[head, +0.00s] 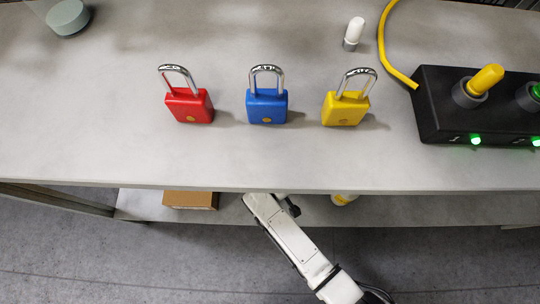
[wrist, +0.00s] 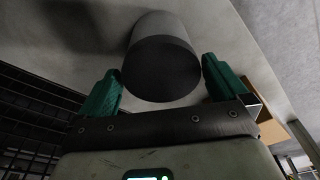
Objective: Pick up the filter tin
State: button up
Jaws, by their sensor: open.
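A dark grey cylinder (wrist: 163,62), which I take to be the filter tin, shows in the wrist view with its flat round end towards the camera. My gripper (wrist: 161,77) has its two green-padded fingers apart, one on either side of the cylinder's near end. In the head view my arm goes under the front edge of the bench top, which hides my gripper and the cylinder.
The bench top (head: 130,150) overhangs a lower shelf (head: 400,208). A cardboard box (head: 190,200) and a partly hidden white-and-yellow item (head: 343,198) are on that shelf. Red (head: 190,105), blue (head: 267,106) and yellow (head: 345,108) padlocks, a black switch box (head: 440,105) and a grey-green round object (head: 68,18) stand on top.

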jog(key=f+b, duration=0.1)
jog(key=f, duration=0.1)
jog(key=f+b, duration=0.1)
jog(key=f, duration=0.2)
jog(key=shift+w+a, duration=0.1)
jog(key=shift+a, duration=0.1)
jog(key=shift+r, duration=0.1)
jog(key=shift+c, duration=0.4)
jog(key=c, duration=0.9)
